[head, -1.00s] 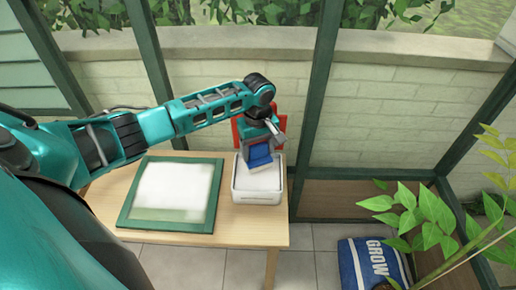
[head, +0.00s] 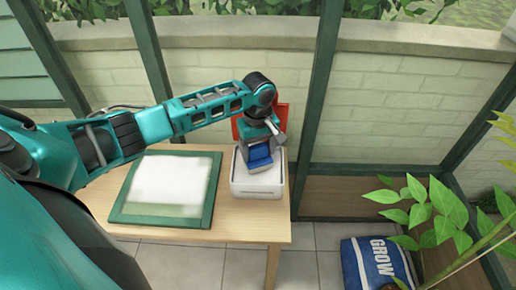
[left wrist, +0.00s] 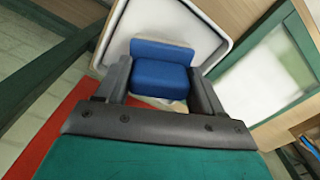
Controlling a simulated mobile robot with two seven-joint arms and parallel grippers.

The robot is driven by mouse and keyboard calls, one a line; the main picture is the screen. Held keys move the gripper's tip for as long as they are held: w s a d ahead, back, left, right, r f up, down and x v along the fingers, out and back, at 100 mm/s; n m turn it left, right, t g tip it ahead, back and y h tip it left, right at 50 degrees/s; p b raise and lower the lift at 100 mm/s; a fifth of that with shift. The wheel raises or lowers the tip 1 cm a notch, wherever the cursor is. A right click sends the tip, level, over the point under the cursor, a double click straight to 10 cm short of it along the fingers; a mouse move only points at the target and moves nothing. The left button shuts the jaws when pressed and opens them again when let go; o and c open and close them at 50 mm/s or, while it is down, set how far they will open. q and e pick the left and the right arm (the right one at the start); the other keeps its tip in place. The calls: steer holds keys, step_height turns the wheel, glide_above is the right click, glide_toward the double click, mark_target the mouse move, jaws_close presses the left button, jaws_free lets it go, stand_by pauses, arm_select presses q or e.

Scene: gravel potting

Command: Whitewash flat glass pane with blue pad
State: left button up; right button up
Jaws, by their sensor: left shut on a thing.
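The flat glass pane (head: 170,183) in its green frame (head: 123,209) lies on the table; a white coat covers most of it, with a paler, clearer strip along the near edge. It also shows in the left wrist view (left wrist: 268,75). My left gripper (head: 258,158) is shut on the blue pad (head: 259,164), over the white tray (head: 258,192) right of the pane. In the left wrist view the pad (left wrist: 160,78) sits between the two fingers, in front of the tray (left wrist: 213,43). Whether the pad touches the tray's inside is hidden. My right gripper is out of view.
The wooden table (head: 243,232) has a bare strip in front of the tray. A red thing (head: 283,116) stands behind the tray, partly hidden by my arm. A green post rises close behind. A blue GROW bag (head: 375,263) and a leafy plant (head: 425,210) are at the right.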

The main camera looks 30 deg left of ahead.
arm_select(q)
steer(key=shift+f, duration=0.55)
stand_by(0.5)
stand_by(1.4)
steer(key=shift+s+f+p, duration=0.15)
steer(key=shift+p, duration=0.35)
stand_by(1.1)
step_height(320, 180, up, 2)
steer(key=p, duration=0.2)
steer(key=shift+p, duration=0.35)
steer(key=shift+r+p, duration=0.65)
steer(key=shift+p, duration=0.1)
step_height(320, 180, up, 2)
steer(key=p, duration=0.2)
steer(key=shift+p, duration=0.35)
steer(key=shift+r+p, duration=0.3)
steer(key=shift+r, duration=0.7)
